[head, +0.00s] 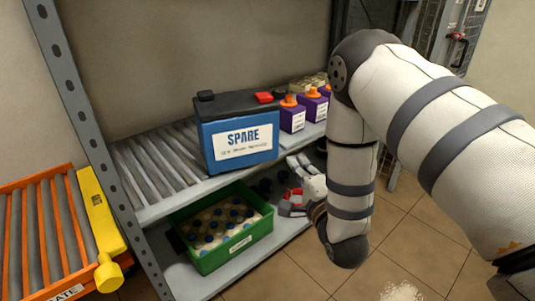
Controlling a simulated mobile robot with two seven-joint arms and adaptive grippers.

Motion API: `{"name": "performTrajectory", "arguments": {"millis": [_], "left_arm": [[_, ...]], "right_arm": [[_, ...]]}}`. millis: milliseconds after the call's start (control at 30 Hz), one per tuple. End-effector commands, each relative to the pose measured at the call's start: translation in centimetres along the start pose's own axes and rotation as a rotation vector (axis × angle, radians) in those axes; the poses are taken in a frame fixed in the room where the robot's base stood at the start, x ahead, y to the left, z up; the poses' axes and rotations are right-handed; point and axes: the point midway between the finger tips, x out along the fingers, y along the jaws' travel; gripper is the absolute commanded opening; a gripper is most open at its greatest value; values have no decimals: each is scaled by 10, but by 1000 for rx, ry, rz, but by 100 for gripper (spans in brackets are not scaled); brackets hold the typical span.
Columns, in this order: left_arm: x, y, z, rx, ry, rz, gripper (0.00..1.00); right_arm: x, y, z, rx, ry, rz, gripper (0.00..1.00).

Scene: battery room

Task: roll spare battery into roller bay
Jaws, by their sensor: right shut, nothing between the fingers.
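The spare battery (239,138), a blue box with a black top, a red cap and a white SPARE label, sits upright on the rack's upper shelf. Bare grey rollers (160,163) lie to its left on the same shelf. An orange-framed roller bed (38,230) stands left of the rack, with a yellow bar (100,226) along its near right side. My right gripper (298,187) is shut and empty, low and right of the battery, apart from it, by the shelf's front edge. My left gripper is out of view.
A green crate (222,247) of blue-capped bottles sits on the lower shelf. Purple containers with orange caps (292,112) stand right of the battery. A grey perforated rack post (82,120) rises between the orange bed and the shelf. Tiled floor lies in front.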

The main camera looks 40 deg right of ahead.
Motion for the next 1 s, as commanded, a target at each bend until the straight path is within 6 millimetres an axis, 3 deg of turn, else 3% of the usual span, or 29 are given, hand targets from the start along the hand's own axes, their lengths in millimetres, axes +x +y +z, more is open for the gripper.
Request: {"name": "performTrajectory", "arguments": {"millis": [233,400,1000], "left_arm": [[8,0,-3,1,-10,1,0],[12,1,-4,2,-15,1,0],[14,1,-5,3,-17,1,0]], "right_arm": [[54,2,0,-3,-1,-1,0],[73,2,20,-3,-3,2,0],[90,2,36,0,0,2,0]]}}
